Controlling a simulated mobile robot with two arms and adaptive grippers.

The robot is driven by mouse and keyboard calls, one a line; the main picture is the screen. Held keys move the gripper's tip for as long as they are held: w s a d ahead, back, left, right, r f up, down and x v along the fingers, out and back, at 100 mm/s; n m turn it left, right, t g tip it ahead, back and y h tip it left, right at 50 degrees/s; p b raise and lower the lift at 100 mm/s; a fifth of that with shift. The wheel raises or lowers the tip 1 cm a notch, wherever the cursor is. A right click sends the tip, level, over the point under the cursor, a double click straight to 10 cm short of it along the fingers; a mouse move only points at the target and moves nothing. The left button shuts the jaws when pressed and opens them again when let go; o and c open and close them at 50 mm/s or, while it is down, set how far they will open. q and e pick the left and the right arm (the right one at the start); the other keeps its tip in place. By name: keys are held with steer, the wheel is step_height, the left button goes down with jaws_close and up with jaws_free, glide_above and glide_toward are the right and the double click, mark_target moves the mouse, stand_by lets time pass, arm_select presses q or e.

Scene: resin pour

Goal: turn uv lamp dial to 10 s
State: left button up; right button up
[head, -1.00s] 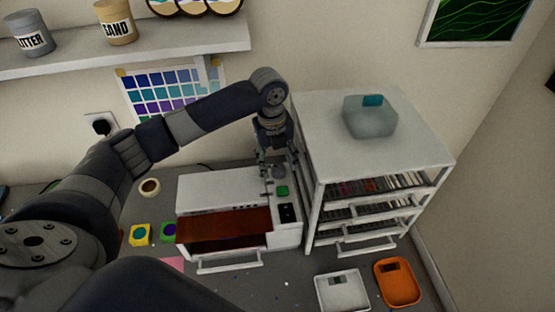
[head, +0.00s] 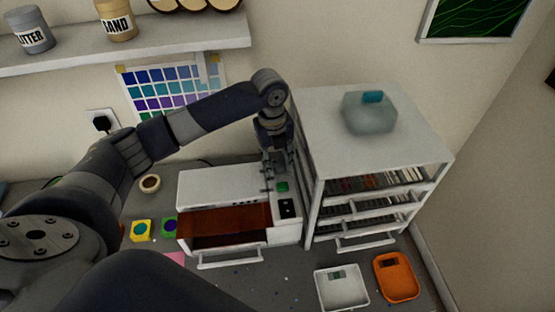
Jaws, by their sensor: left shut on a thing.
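The uv lamp (head: 222,184) is a white box on the bench with a dark orange front window (head: 225,221) and a control strip at its right end. The strip carries a green button (head: 282,187) and a black panel (head: 287,208). My left gripper (head: 270,184) points down at the back of this strip, just behind and left of the green button. It is shut on the dial, which the fingers and wrist hide. The dial's marks and setting cannot be read. My right gripper is not in view.
A white drawer rack (head: 315,180) stands close on the lamp's right, with a translucent bluish container (head: 369,113) on top. A white tray (head: 342,305) and an orange tray (head: 397,278) lie in front. Yellow (head: 141,231) and purple blocks and a small cup (head: 150,183) are at left.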

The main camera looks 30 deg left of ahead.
arm_select(q)
steer(key=n, duration=0.8)
steer(key=shift+d+n+y, duration=0.1)
steer(key=shift+n+y, duration=0.2)
steer(key=n, duration=0.5)
steer(key=shift+s, duration=0.1)
steer(key=shift+n+y, duration=0.3)
steer(key=shift+n, duration=1.6)
steer(key=o, duration=1)
steer(key=shift+o, duration=0.2)
steer(key=shift+d, duration=0.1)
